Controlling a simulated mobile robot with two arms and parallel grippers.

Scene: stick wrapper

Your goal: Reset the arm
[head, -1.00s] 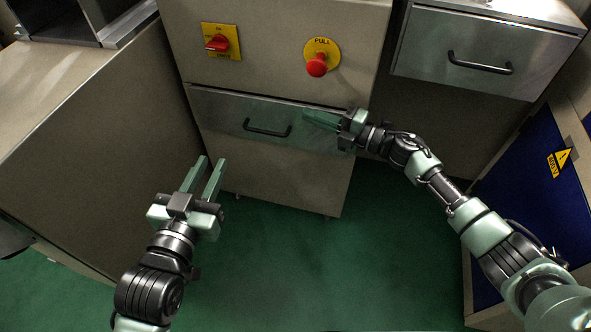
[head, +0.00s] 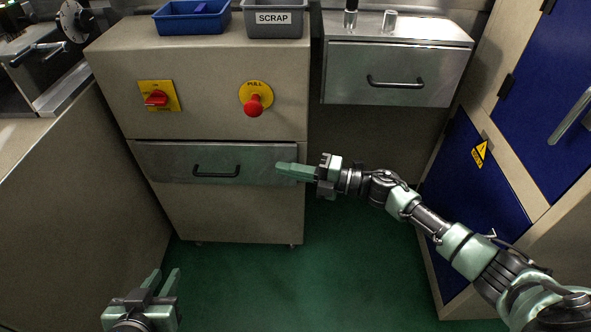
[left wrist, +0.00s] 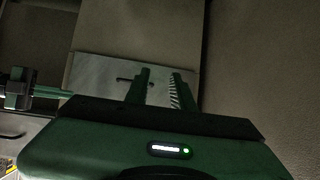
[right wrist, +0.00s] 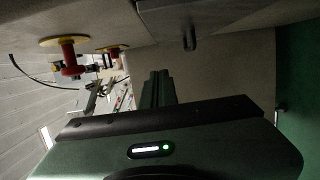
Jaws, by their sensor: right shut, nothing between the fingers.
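My left gripper (head: 160,284) is at the lower left of the head view, open and empty, low beside the tan side panel. Its two separated fingers also show in the left wrist view (left wrist: 159,90). My right gripper (head: 282,171) is shut and empty, in front of the right end of the metal drawer (head: 260,156) of the middle cabinet. Its fingers lie together in the right wrist view (right wrist: 157,88). I cannot tell whether they touch the drawer front. The drawer looks shut, and its black handle (head: 216,172) is left of the right fingertips.
The cabinet carries a red rotary switch (head: 157,98) and a red pull button (head: 254,104). On top are a blue bin (head: 191,18) and a grey SCRAP bin (head: 274,20). Another metal drawer (head: 390,74) is at right, beside blue doors (head: 470,176). Green floor (head: 290,285) is clear.

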